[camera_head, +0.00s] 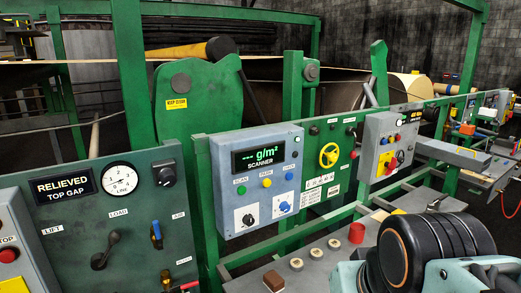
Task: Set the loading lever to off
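The loading lever (107,250) is a black handle on the dark green panel (75,225) at the left. Its knob end points up and slightly right from its pivot, towards the LOAD label (118,212). A LIFT label (52,230) is up and left of the lever. I cannot read an off mark beside it. A display (64,187) above reads RELIEVED, TOP GAP. A black and teal part of my arm fills the lower right, well away from the lever. My gripper's fingers cannot be made out in this view.
A round gauge (120,178), a black knob (166,173) and a blue-handled valve (156,235) are near the lever. Green rails and a grey bench (330,268) with buttons lie between.

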